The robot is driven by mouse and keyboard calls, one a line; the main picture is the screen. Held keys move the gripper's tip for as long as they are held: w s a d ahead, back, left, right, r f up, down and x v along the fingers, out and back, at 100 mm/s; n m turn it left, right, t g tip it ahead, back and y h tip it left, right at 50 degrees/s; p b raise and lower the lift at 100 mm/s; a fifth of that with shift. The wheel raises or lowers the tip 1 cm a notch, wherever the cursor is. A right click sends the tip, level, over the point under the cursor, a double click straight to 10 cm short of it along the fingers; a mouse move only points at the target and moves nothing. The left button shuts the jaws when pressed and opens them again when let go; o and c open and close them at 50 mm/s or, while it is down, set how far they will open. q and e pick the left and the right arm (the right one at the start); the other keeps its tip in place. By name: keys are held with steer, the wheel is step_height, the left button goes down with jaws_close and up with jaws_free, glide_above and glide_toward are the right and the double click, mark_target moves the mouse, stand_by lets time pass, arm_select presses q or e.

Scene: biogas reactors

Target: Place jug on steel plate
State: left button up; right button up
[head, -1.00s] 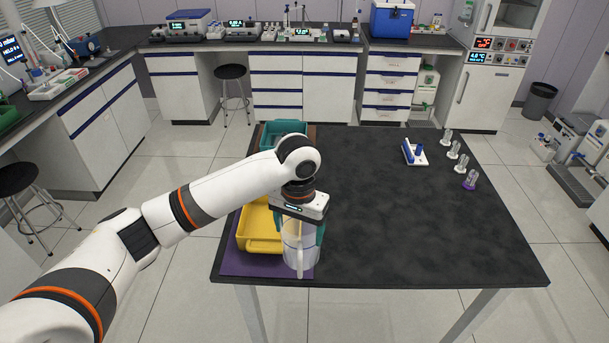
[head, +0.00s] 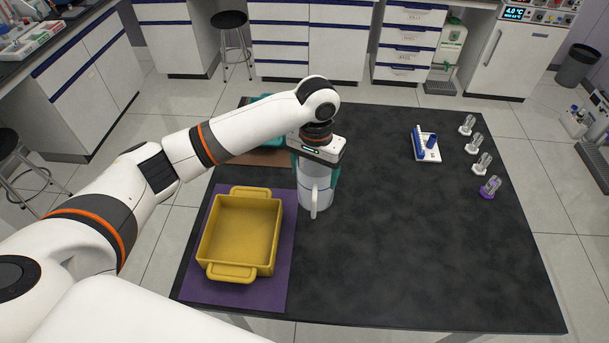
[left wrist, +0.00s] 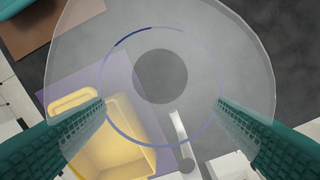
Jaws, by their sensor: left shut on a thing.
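My left gripper (head: 317,172) is shut on the clear jug (head: 316,198), with its teal fingers on opposite sides of the jug's upper part. The jug is upright, with its handle towards me, just right of the purple mat. I cannot tell whether its base touches the table. In the left wrist view I look down into the jug (left wrist: 160,75) between the two fingertips (left wrist: 162,102). I cannot make out a steel plate in these views. My right gripper is not in view.
A yellow tray (head: 240,235) sits on the purple mat (head: 285,250). Behind it, a teal tray (head: 268,107) on a brown mat (head: 262,157) is partly hidden by my arm. A blue-and-white rack (head: 427,147) and several small clear vessels (head: 478,145) stand right. The table's middle is clear.

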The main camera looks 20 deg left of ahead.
arm_select(q)
steer(key=f, duration=0.3)
steer(key=shift+s+f+p, duration=0.2)
steer(key=shift+s+p, duration=0.15)
steer(key=shift+s, duration=0.05)
steer(key=f, duration=0.3)
steer(key=shift+w+f+p, duration=0.25)
steer(key=shift+p, duration=0.1)
steer(key=shift+f, duration=0.4)
steer(key=o, duration=1.3)
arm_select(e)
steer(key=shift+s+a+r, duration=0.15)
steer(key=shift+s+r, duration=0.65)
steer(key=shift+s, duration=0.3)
